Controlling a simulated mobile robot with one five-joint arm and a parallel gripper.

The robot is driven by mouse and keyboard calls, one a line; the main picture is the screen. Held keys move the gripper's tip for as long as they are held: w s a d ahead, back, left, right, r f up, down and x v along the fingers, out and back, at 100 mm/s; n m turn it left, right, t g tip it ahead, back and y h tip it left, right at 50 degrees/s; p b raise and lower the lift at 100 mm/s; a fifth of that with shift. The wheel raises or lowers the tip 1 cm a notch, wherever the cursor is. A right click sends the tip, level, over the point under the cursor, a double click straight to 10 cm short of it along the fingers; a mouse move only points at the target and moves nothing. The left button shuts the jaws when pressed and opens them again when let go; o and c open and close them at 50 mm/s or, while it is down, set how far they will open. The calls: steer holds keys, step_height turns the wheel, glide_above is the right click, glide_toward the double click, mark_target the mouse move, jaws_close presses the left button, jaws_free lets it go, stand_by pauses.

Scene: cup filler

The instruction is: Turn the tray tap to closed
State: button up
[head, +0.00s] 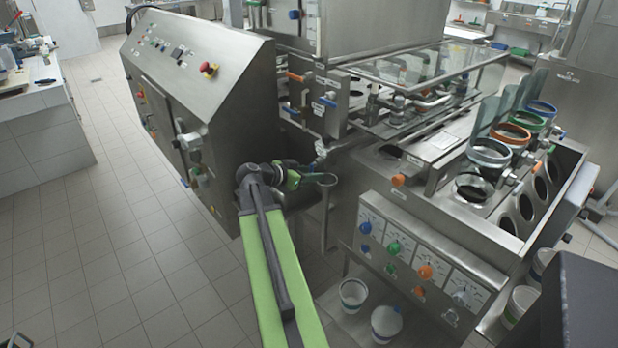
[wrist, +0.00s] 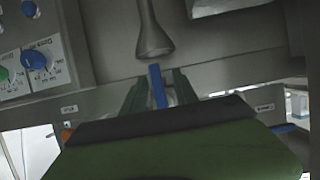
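A blue lever handle (wrist: 157,86), which looks like the tray tap's, shows in the wrist view just below a grey funnel mouth. My gripper (wrist: 160,90) is around it, one dark green finger on each side. A pale gap shows between the lever and the right finger, so the gripper looks open. Contact on the left side cannot be told. In the head view my gripper (head: 303,172) is at the left end of the filler, beside a grey funnel (head: 326,180). The tap's body and the lever are mostly hidden there by my arm.
A control cabinet (head: 190,85) stands close on the left. The filler's front panel (head: 425,262) with coloured knobs is to the right, with white cups (head: 386,322) below. The funnel (wrist: 154,40) is close to my fingers. Tiled floor (head: 120,250) is free at the lower left.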

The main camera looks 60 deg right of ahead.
jaws_close()
